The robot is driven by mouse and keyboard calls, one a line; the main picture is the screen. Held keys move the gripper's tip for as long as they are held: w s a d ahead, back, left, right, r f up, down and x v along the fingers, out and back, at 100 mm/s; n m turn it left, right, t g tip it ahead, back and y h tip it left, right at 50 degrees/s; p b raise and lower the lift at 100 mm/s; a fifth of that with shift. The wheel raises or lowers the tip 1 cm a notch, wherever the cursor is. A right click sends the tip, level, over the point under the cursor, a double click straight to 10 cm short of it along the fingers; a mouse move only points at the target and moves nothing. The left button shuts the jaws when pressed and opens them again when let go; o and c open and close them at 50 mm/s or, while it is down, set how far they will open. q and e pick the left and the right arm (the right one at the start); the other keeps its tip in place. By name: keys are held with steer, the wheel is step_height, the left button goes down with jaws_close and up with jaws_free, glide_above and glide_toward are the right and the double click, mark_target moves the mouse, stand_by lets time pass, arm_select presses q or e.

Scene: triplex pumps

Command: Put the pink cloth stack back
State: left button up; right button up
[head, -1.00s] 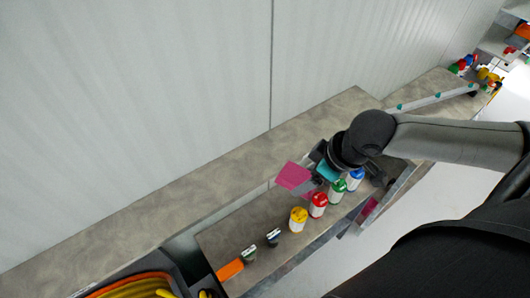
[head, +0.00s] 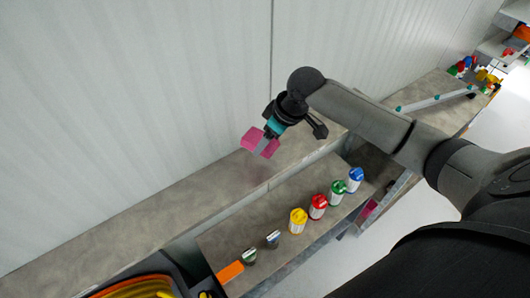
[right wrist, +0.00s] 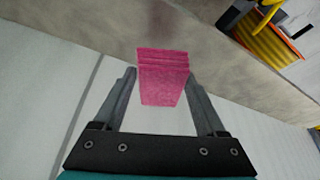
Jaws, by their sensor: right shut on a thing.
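The pink cloth stack (head: 252,139) is held in my right gripper (head: 265,141) above the upper grey ledge, close to the wall. In the right wrist view the stack (right wrist: 163,78) sits between the two fingers of the gripper (right wrist: 162,90), its layered edge showing. The ledge (right wrist: 140,25) lies beyond it. Another pink thing (head: 369,209) is partly visible in a bin at the right end of the lower shelf. My left gripper is not in view.
Blue, green, red (head: 318,206) and yellow-capped bottles stand in a row on the lower shelf, with two small dark items and an orange block (head: 230,271) to the left. A dark bin (head: 165,268) with yellow contents is at bottom left. The upper ledge (head: 130,222) is largely bare.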

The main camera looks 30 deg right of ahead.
mark_target(260, 160)
steer(key=f, duration=0.6)
steer(key=shift+w+a+f, duration=0.1)
steer(key=shift+w+f, duration=0.1)
steer(key=shift+f, duration=0.05)
steer(key=shift+w+f, duration=0.25)
steer(key=shift+f, duration=0.1)
steer(key=o, duration=1.2)
steer(key=shift+o, duration=0.2)
steer(key=p+v, duration=0.1)
steer(key=v, duration=1.1)
